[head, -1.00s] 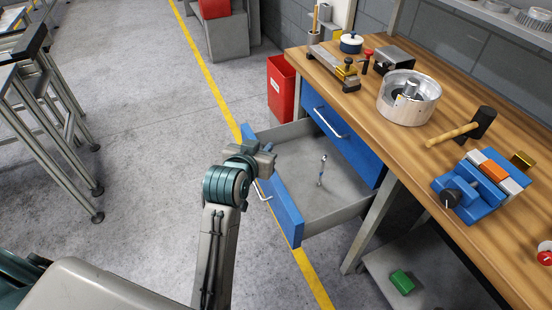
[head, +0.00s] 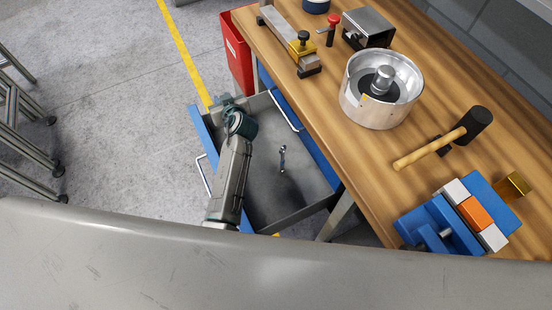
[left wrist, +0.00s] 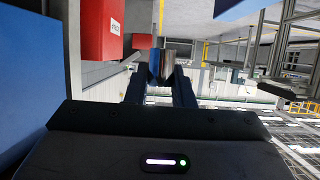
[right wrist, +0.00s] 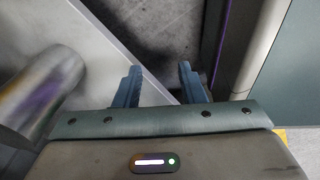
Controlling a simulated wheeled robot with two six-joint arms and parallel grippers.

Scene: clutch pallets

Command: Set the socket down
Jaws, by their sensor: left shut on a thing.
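The socket (left wrist: 167,65) shows in the left wrist view as a small metallic piece between the fingertips of my left gripper (left wrist: 160,82), which is shut on it. In the head view my left gripper (head: 222,103) is over the far left part of the open drawer (head: 262,195), near its blue front. The socket cannot be made out there. A ratchet-like tool (head: 282,158) lies on the drawer floor, apart from the gripper. My right gripper (right wrist: 160,85) shows only in its wrist view, open with nothing between its fingers.
The wooden bench (head: 345,150) stands right of the drawer. It bears a round metal housing (head: 372,108), a mallet (head: 440,148), a blue fixture (head: 435,225) and a clamp (head: 300,50). A red bin (head: 238,60) stands behind the drawer. The drawer floor is mostly bare.

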